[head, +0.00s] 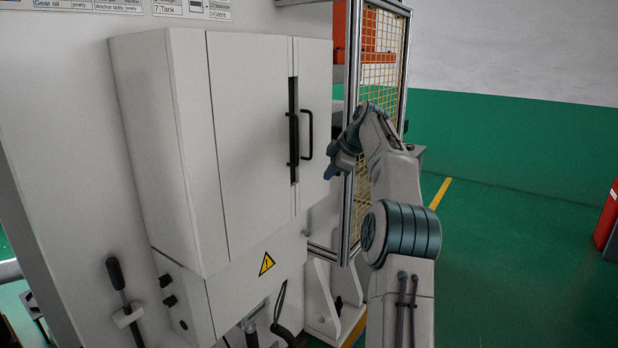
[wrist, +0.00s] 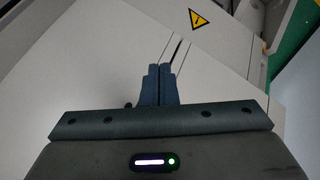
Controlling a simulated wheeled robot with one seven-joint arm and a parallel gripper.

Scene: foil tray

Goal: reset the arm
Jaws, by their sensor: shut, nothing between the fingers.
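My gripper (wrist: 160,72) shows in the wrist view with its two blue-grey fingers together, shut and empty. In the head view my gripper (head: 331,172) is at the end of my raised arm, to the right of the black door handle (head: 307,135). It looks apart from the handle, though the depth between them is hard to judge. The fingers are small in the head view. In the wrist view the pale cabinet face lies beyond the fingertips.
A white cabinet (head: 250,150) with a closed front fills the left and middle. A yellow mesh guard in a metal frame (head: 350,215) stands close behind my arm. A warning triangle (head: 266,263) is low on the cabinet. Green floor (head: 500,270) at the right is open.

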